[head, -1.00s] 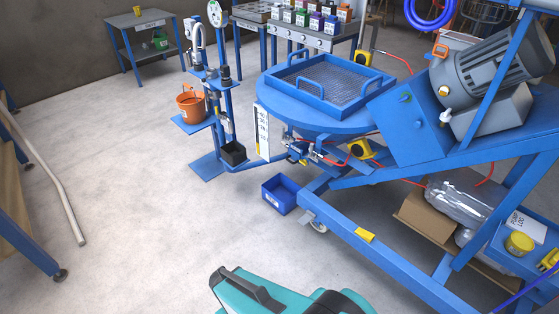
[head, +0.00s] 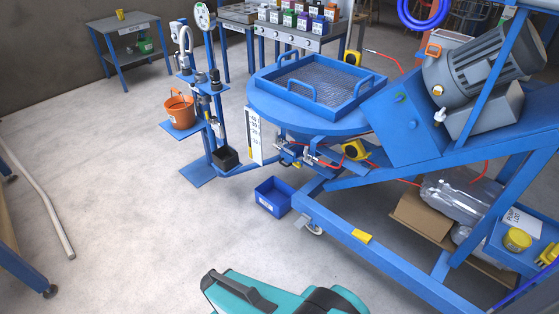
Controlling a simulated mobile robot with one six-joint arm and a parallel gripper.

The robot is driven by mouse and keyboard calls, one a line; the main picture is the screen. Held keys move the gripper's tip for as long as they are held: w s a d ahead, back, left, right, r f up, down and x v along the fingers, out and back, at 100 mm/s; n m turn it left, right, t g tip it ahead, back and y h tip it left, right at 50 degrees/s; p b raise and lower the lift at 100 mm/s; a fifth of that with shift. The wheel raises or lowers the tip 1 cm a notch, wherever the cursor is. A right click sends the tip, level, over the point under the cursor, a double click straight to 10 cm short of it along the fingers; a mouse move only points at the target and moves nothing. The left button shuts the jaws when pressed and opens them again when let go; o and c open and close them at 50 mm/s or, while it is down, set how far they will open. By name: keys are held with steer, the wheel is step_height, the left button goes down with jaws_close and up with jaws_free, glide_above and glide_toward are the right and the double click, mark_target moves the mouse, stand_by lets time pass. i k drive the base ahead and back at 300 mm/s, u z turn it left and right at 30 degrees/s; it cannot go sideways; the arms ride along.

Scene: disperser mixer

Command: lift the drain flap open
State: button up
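I cannot pick out the drain flap for certain in the head view. The blue round vessel (head: 262,108) stands in the middle, with a mesh-covered square frame (head: 318,108) with handles on its top. Below the vessel's front edge is a cluster of small metal and blue fittings (head: 289,154) with red hoses. These fittings are small and partly in shadow, so I cannot tell whether a flap is among them or how it stands.
A blue bin (head: 272,197) sits on the floor below the vessel. A blue stand to the left holds an orange bucket (head: 181,113) and a black box (head: 225,158). The mixer's blue frame (head: 385,262) and grey motor (head: 482,68) fill the right. Floor at left centre is clear.

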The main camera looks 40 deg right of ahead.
mark_target(286, 158)
steer(key=i, duration=0.85)
steer(key=u, duration=0.05)
